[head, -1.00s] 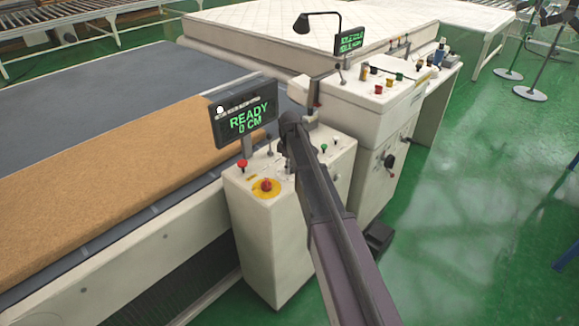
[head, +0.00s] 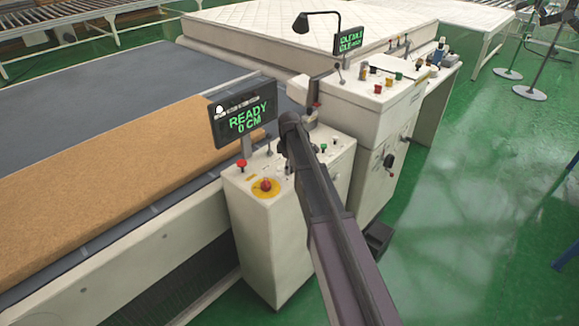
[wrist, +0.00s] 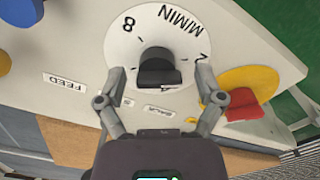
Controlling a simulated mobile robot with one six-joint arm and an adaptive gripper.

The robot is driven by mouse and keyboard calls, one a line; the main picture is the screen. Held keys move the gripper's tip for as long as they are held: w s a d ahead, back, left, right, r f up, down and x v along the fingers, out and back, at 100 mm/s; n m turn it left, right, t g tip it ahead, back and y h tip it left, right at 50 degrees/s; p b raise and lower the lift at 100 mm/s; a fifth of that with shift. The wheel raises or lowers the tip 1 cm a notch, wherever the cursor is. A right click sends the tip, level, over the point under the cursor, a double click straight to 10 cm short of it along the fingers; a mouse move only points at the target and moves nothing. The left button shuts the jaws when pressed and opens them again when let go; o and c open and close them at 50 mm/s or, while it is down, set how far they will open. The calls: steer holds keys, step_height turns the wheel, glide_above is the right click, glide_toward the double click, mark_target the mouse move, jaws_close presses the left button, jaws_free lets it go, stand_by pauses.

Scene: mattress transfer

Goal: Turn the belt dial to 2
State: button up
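The belt dial is a white disc (wrist: 118,45) with a black knob (wrist: 158,68) at its centre, in the wrist view. Its face reads "M/MIN", with an 8 at the upper left and a 2 at the right, partly behind a finger. I cannot tell exactly where the knob points. My gripper (wrist: 160,76) is open, with one finger on each side of the knob and gaps visible between. In the head view my arm hides the dial and my gripper, above the near control box (head: 255,225).
A red button on a yellow disc (wrist: 245,105) sits close to the right finger; a blue button (wrist: 20,10) is at the upper left. A display (head: 245,117) reads "READY 0 CM". A brown slab (head: 110,185) lies on the grey belt. A larger console (head: 360,110) stands behind.

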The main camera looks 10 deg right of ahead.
steer(key=shift+w+a+m, duration=0.1)
steer(key=shift+m, duration=0.4)
